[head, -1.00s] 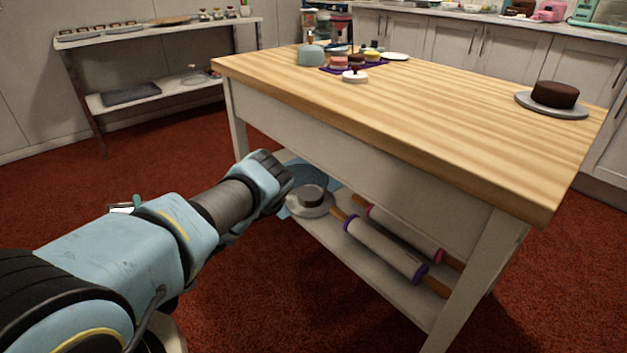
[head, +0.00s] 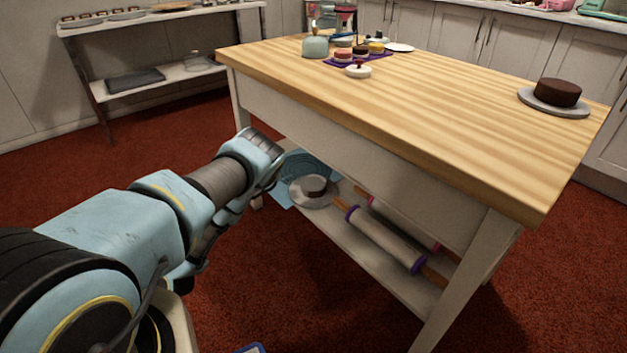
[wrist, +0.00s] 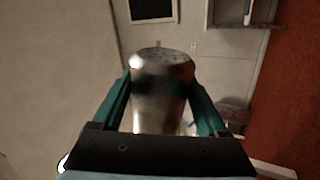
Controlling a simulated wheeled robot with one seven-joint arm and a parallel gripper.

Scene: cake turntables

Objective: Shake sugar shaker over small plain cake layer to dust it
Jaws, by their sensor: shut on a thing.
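The metal sugar shaker (wrist: 160,100) shows close up in the wrist view, its speckled top facing up the picture. My gripper (wrist: 161,88) is shut on it, one green finger on each side. In the head view the gripper's fingers and the shaker are hidden behind my forearm and wrist. A larger dark brown cake (head: 557,92) stands on another grey turntable (head: 529,98) on the tabletop at the right.
The wooden tabletop (head: 400,105) overhangs the lower shelf, and a table leg (head: 465,285) stands in front. Small cakes on a purple mat (head: 332,63) stand at the back. The tabletop's middle is clear.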

